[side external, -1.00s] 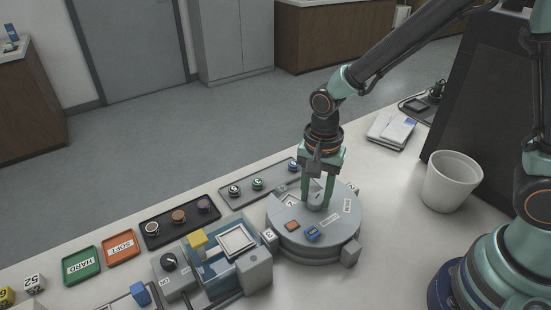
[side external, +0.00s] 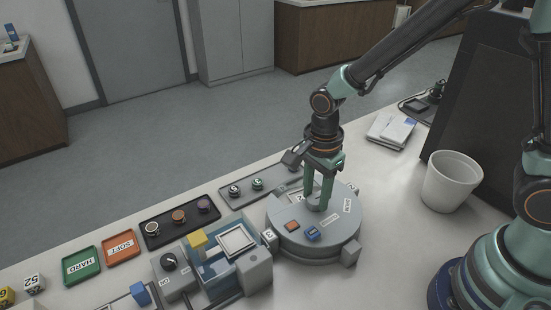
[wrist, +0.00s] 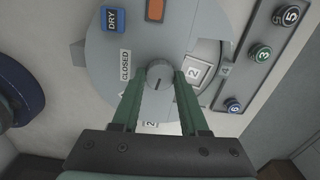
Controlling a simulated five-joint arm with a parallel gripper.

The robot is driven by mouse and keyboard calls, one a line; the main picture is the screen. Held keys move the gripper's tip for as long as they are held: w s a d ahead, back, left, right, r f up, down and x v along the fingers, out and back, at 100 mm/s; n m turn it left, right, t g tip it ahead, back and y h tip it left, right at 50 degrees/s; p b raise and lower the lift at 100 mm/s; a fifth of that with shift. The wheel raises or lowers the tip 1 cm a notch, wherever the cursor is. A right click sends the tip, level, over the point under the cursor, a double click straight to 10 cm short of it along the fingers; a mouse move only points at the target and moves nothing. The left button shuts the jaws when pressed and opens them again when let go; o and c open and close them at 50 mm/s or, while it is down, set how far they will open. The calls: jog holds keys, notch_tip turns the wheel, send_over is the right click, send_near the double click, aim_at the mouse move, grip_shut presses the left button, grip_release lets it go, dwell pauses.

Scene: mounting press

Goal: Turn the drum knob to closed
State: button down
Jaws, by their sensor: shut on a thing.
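The round grey drum (side external: 290,245) stands on the bench, with a small grey knob (wrist: 159,72) on its top. My gripper (side external: 317,206) points down over the drum and is shut on the knob. In the wrist view one finger of my gripper (wrist: 159,78) is on each side of the knob. A short dark line marks the knob's top and runs up and down in that view. The white CLOSED label (wrist: 125,65) lies on the drum left of the knob. An open window showing a "2" (wrist: 195,72) is on the right.
The drum also bears a blue DRY button (wrist: 113,19) and an orange button (side external: 292,225). A grey tray with numbered pucks (side external: 257,184) lies behind it. The grey-blue press unit (side external: 235,265) stands close on the left. A white cup (side external: 452,182) stands on the right.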

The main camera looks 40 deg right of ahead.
aim_at(315, 199)
jog(key=shift+r+m, duration=0.1)
jog(key=shift+m, duration=6.5)
jog(key=shift+c, duration=2.1)
grip_release()
notch_tip(315, 199, up, 12)
